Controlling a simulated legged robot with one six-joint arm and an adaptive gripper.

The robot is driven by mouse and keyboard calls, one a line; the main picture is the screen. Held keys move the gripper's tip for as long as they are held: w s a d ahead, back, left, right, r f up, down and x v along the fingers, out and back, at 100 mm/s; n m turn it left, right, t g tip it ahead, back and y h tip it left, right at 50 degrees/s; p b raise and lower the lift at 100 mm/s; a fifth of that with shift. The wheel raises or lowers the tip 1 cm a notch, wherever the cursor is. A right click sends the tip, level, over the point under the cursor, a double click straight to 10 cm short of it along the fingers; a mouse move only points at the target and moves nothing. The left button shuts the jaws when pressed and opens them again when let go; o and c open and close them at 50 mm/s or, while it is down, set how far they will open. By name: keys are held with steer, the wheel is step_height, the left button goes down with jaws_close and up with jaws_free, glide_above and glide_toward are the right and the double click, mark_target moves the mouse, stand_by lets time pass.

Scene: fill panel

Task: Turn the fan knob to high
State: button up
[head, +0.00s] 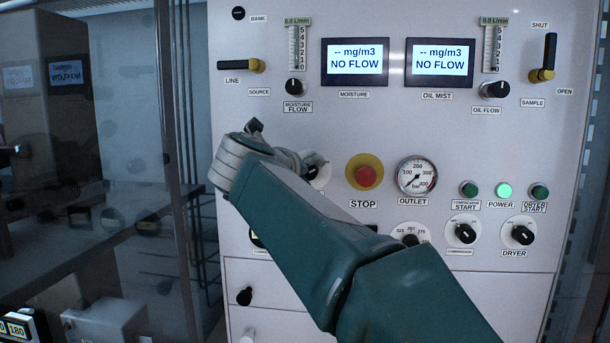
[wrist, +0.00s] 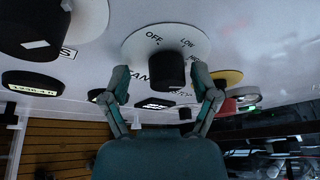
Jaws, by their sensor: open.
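The fan knob (wrist: 167,70) is a black knob on a white round dial marked OFF, LOW and a partly covered third word. In the wrist view my gripper (wrist: 160,82) is open, one finger on each side of the knob. I cannot tell whether the fingers touch it. The knob's exact setting is unclear. In the head view the white dial (head: 318,174) left of the stop button shows only partly behind my arm, and my fingers are hidden there.
The red stop button (head: 366,176) on its yellow disc is close on the right of the dial, with the outlet gauge (head: 417,177) beyond. Another black knob (wrist: 38,30) is at the left in the wrist view. A dark upright post (head: 172,150) stands left of the panel.

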steer(key=shift+r, duration=0.1)
steer(key=v, duration=1.2)
